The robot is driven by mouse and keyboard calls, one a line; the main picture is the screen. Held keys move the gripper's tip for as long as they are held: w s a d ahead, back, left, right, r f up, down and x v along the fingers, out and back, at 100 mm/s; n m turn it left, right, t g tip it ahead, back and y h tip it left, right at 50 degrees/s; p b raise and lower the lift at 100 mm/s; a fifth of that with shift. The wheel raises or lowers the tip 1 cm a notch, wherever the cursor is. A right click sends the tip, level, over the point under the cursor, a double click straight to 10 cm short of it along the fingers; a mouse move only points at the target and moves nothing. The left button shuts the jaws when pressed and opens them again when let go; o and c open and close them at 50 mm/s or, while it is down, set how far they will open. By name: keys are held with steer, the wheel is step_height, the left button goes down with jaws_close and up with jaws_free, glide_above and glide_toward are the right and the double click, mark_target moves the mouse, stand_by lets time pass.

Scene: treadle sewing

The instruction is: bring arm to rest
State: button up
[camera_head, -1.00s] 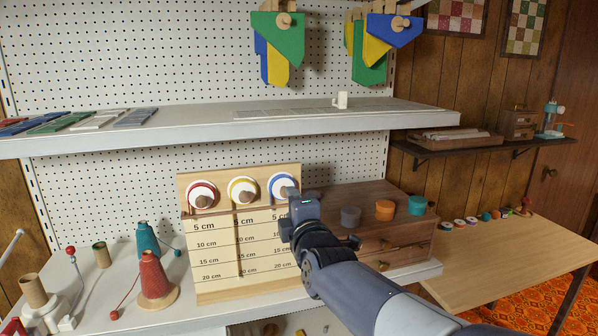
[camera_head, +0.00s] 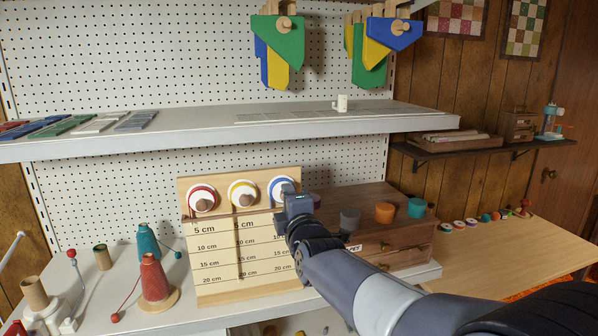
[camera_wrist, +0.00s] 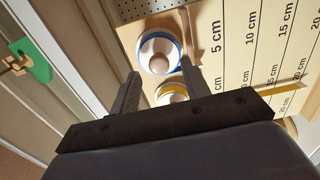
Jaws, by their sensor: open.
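My arm reaches in from the lower right in the head view, and my gripper (camera_head: 292,195) is just in front of the blue-ringed spool at the right end of a wooden board. In the wrist view my gripper (camera_wrist: 160,88) is open, its two fingers apart with nothing between them. The blue-ringed spool (camera_wrist: 159,52) shows beyond the fingertips, and the yellow-ringed spool (camera_wrist: 172,92) lies behind the gap. The head view partly hides the blue-ringed spool (camera_head: 281,184) behind my gripper.
The measuring board (camera_head: 215,262) stands on the lower shelf. The upper shelf (camera_head: 235,128) overhangs. Red (camera_head: 153,280) and teal (camera_head: 148,243) thread cones stand at left.

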steer(key=shift+w+a+r+m+p, duration=0.2)
steer(key=shift+m+p, duration=0.65)
steer(key=shift+m, duration=2.1)
steer(key=shift+w+d+f+m+p, duration=0.25)
steer(key=shift+m+p, duration=0.65)
steer(key=shift+m, duration=2)
steer(key=shift+w+a+r+m+p, duration=0.3)
steer(key=shift+m+p, duration=0.55)
steer(key=shift+m, duration=2.1)
steer(key=shift+d+f, duration=0.15)
steer(key=shift+f, duration=0.05)
